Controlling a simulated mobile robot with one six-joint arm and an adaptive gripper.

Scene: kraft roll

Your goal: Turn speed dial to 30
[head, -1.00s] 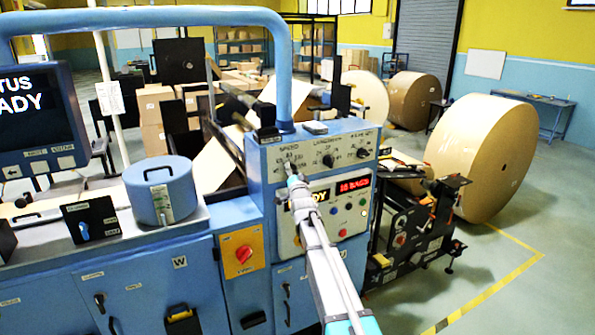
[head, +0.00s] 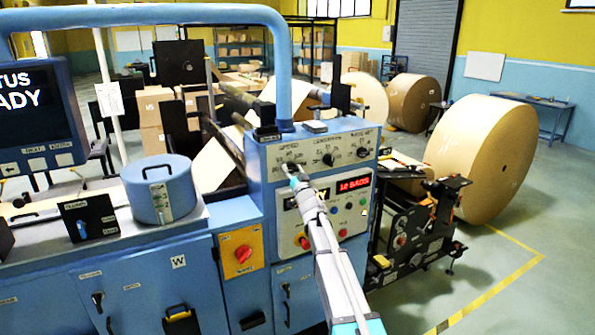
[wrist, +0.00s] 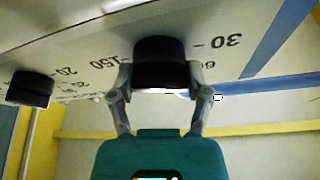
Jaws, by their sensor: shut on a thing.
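The speed dial (wrist: 160,62) is a round black knob on a pale panel in the wrist view, with "30" and "60" on its right and "150" on its left, all upside down. My gripper (wrist: 161,96) has one finger on each side of the knob and is shut on it. Its pointer is hidden or too dark to read, so the setting cannot be told. In the head view my gripper (head: 294,176) reaches the upper left dial of the blue control panel (head: 258,185) and mostly hides it.
Two more black dials (head: 328,160) (head: 362,152) sit to the right. Below are a red-lit display (head: 354,186) and several small buttons. An orange plate with a red switch (head: 242,254) is at lower left. A large kraft roll (head: 480,158) stands right.

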